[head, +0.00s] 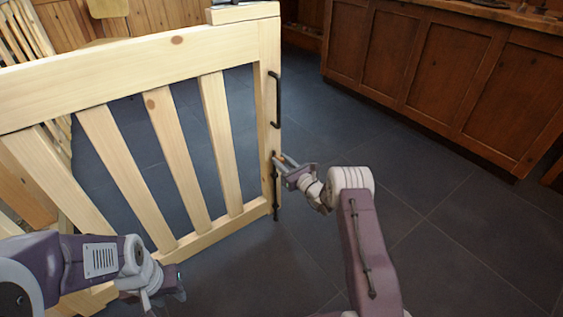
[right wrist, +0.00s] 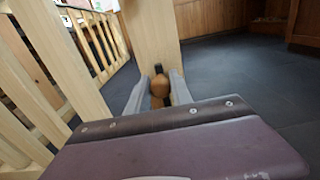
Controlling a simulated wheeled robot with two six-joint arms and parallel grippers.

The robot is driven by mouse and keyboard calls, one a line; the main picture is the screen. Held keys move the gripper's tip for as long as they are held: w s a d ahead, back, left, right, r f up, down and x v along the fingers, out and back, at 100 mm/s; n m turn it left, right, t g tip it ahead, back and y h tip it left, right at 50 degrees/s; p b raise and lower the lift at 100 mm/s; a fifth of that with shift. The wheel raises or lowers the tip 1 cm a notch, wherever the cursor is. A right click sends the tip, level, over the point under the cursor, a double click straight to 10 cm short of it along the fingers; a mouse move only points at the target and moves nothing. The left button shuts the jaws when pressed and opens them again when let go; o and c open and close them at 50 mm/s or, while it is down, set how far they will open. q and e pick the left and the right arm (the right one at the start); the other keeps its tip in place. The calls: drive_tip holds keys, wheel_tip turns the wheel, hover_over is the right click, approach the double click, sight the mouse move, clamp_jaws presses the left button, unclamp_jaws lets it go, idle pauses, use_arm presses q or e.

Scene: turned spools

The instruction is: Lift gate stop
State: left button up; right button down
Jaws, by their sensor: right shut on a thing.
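The gate stop (head: 276,198) is a dark upright rod on the end post of a pale wooden gate (head: 271,45). Its lower end sits near the gate's bottom edge, close to the floor; I cannot tell whether it touches. My right gripper (head: 283,162) is at the post, at the rod's upper part. In the right wrist view, its two grey fingers are shut on a round brown knob (right wrist: 159,87) of the stop, in front of the post (right wrist: 151,35). My left gripper (head: 168,288) hangs low at the left, apart from the gate; its fingers are too unclear to judge.
A black pull handle (head: 275,100) is on the post above the stop. Wooden cabinets (head: 440,70) line the back right. Dark tiled floor (head: 460,230) is clear to the right of the gate. Slatted wooden pieces (head: 25,40) stand at the far left.

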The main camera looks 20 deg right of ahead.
idle(0.3)
wheel_tip(320, 180, up, 4)
drive_tip(key=p, duration=0.3)
drive_tip(key=shift+f, duration=0.2)
drive_tip(key=c, duration=1.2)
unclamp_jaws()
drive_tip(key=shift+r, duration=0.1)
